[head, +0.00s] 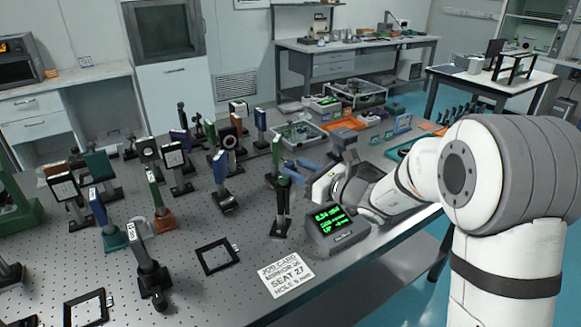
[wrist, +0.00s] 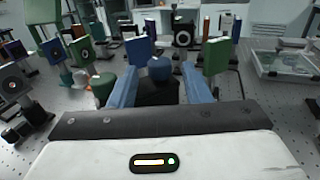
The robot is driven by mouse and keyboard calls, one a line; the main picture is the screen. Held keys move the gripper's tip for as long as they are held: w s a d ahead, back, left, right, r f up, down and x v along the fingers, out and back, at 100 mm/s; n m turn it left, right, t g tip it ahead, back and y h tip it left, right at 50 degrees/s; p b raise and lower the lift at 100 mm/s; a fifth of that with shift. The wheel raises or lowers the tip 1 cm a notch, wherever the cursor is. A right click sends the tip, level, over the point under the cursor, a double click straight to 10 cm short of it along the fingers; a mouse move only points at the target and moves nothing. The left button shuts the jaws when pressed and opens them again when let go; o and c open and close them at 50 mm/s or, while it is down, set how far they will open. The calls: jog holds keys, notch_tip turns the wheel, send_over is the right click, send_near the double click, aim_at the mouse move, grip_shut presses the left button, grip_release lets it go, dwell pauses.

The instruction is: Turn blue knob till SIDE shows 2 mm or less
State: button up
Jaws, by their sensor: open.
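The blue knob (wrist: 159,68) shows in the wrist view between the tips of my gripper's two blue fingers. My gripper (wrist: 158,72) is open, with a finger on either side of the knob; I cannot tell whether either touches it. A green knob (wrist: 103,86) is just left of the left finger. In the head view, my gripper (head: 296,167) is beside a black post mount (head: 281,208), and the blue knob cannot be made out. The readout box (head: 335,228) stands right of the mount with green lines of text, too small to read surely.
A job card (head: 286,275) lies near the table's front edge, beside an empty black frame (head: 217,255). Several optic mounts crowd the perforated table's left and back. A clear tray (head: 298,133) stands behind my gripper. Bare tabletop shows around the card.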

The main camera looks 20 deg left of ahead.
jog(key=shift+v, duration=2.3)
